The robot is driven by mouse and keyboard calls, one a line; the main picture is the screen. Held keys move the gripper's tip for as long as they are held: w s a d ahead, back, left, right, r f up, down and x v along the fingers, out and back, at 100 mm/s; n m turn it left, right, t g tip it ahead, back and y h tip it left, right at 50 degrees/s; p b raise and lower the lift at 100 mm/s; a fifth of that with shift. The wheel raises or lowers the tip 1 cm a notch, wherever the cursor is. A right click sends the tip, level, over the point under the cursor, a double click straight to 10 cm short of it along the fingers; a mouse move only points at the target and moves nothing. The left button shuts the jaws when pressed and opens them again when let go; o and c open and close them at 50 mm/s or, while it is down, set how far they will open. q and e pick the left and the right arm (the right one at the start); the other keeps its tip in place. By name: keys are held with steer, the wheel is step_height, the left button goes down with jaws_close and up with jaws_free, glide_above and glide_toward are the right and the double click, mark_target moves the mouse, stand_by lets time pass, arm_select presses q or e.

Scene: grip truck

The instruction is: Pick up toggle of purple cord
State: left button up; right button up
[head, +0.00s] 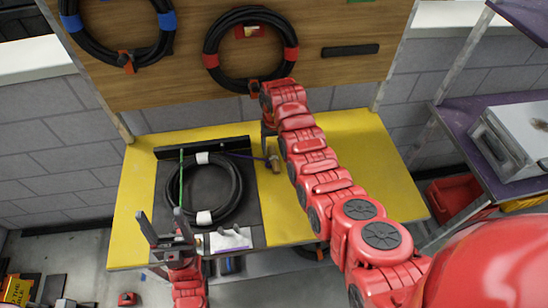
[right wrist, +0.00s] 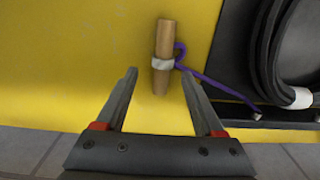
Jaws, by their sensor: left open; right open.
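The toggle is a short wooden peg (right wrist: 165,40) with a white band around its middle. The purple cord (right wrist: 222,84) is looped at the band and runs to the black tray's edge. The peg lies on the yellow tabletop, and in the head view (head: 275,164) it is just right of the tray. My right gripper (right wrist: 159,75) is open, and the near end of the peg appears between its fingertips. I cannot tell how far above the peg they are. My left gripper (head: 161,215) is open and empty at the table's front left.
A black tray (head: 168,185) on the yellow table (head: 345,160) holds a coiled black cable (head: 233,190) with white bands. A green cord (head: 181,180) lies at its left. A wooden board (head: 180,80) behind bears more coils. The table's right part is clear.

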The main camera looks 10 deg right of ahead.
mark_target(274, 156)
steer(key=shift+s+a+f+p, duration=0.15)
steer(key=shift+f+p, duration=0.1)
steer(key=shift+f, duration=0.7)
steer(key=shift+s+a+f+p, duration=0.1)
steer(key=shift+f+p, duration=0.15)
steer(key=shift+f, duration=0.7)
jaws_close()
